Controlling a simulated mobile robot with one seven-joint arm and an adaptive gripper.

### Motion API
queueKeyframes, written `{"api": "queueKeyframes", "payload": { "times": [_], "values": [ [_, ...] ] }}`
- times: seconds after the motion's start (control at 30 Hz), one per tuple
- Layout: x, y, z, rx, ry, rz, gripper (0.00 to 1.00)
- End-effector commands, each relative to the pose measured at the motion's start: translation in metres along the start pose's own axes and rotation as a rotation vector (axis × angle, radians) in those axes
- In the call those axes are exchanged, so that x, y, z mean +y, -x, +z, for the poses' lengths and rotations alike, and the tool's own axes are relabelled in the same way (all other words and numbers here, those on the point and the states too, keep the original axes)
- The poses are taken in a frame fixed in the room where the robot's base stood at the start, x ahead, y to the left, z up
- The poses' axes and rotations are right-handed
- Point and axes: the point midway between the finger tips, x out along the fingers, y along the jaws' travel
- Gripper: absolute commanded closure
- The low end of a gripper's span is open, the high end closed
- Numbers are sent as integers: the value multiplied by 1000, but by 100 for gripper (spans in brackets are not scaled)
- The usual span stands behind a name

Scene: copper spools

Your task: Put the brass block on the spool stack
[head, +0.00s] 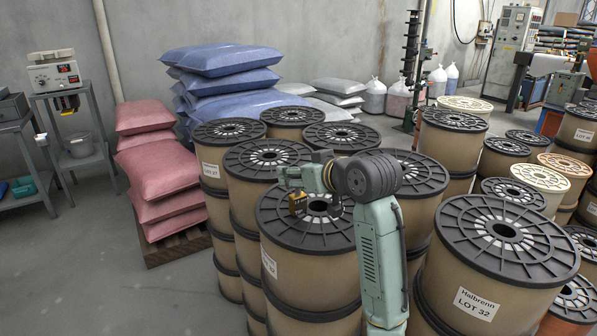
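The brass block (298,204) is small and yellow-gold with dark marks. It shows just below the left end of my arm, over the black top flange of a spool stack (276,229). I cannot tell whether it rests on the flange or is held just above it. My gripper (300,192) is at the end of my green arm, pointing down near the block. Its fingers are too small and too covered by the wrist to tell open from shut. My arm covers the right part of this flange.
Copper spool stacks crowd around, including a large one labelled LOT 32 (495,242) at right and a spool (265,158) behind. Pink sacks (157,177) lie on a pallet at left, blue sacks (222,80) behind. The grey floor (85,270) at front left is clear.

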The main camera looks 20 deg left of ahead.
Motion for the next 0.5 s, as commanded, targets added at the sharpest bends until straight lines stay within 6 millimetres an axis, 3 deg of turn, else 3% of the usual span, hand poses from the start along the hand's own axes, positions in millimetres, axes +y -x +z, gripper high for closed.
{"api": "queueKeyframes", "payload": {
  "times": [0.1,0.13,0.4,0.5],
  "values": [
    [0,-1,2,3,0,0,100],
    [0,-1,3,0,0,0,52],
    [0,-1,2,0,0,0,34],
    [0,-1,2,0,0,0,33]
  ]
}}
